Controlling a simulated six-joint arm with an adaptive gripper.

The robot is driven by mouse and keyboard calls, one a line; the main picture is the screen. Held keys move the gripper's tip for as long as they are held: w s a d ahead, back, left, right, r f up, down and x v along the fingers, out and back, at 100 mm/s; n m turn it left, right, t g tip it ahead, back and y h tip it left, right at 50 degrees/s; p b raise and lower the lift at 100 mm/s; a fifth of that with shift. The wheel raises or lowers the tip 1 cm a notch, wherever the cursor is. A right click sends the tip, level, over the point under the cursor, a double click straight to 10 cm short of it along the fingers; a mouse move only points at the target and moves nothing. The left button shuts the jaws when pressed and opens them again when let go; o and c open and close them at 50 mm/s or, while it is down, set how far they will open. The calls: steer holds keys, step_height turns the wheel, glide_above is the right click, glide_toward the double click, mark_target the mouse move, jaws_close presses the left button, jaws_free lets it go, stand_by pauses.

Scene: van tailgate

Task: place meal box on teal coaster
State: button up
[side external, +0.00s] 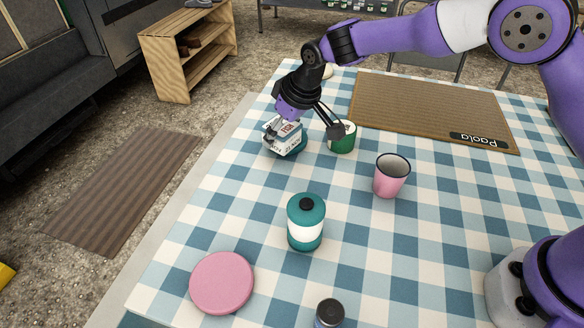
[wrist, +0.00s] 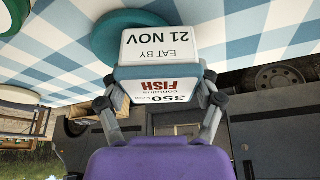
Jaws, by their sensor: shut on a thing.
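The meal box (side external: 284,137) is white with printed text and is held at the far left part of the checked table. In the wrist view the meal box (wrist: 160,70) shows "EAT BY 21 NOV" and "FISH" labels between the fingers. My gripper (side external: 302,130) is shut on it; both fingers also show in the wrist view (wrist: 163,100). The teal coaster (wrist: 106,38) is a round disc just past the box, partly hidden by it.
A green and white can (side external: 343,138) stands close beside my gripper. A pink cup (side external: 391,177), a teal canister (side external: 306,224), a pink disc (side external: 222,282) and a dark-lidded jar (side external: 330,314) stand nearer. A woven mat (side external: 430,108) lies at the back right.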

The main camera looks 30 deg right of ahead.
steer(key=o, duration=1.2)
steer(key=shift+f, duration=0.1)
steer(key=shift+s+r, duration=0.1)
steer(key=shift+r, duration=0.3)
steer(key=s+d+r+m, duration=0.1)
steer(key=s+d+r, duration=0.25)
steer(key=r, duration=0.35)
steer(key=s+d+r, duration=0.2)
steer(key=s+r, duration=0.2)
steer(key=r, duration=0.3)
steer(key=s+d+m, duration=0.1)
steer(key=s+d, duration=0.2)
steer(key=s, duration=0.3)
steer(key=s+d+m+t+h, duration=0.1)
steer(key=s+d, duration=0.3)
steer(key=s, duration=0.2)
steer(key=s+d+m, duration=0.1)
steer(key=s+d, duration=0.2)
steer(key=s, duration=0.4)
steer(key=shift+d+m+h, duration=0.2)
steer(key=shift+m+h, duration=0.1)
steer(key=shift+h, duration=0.1)
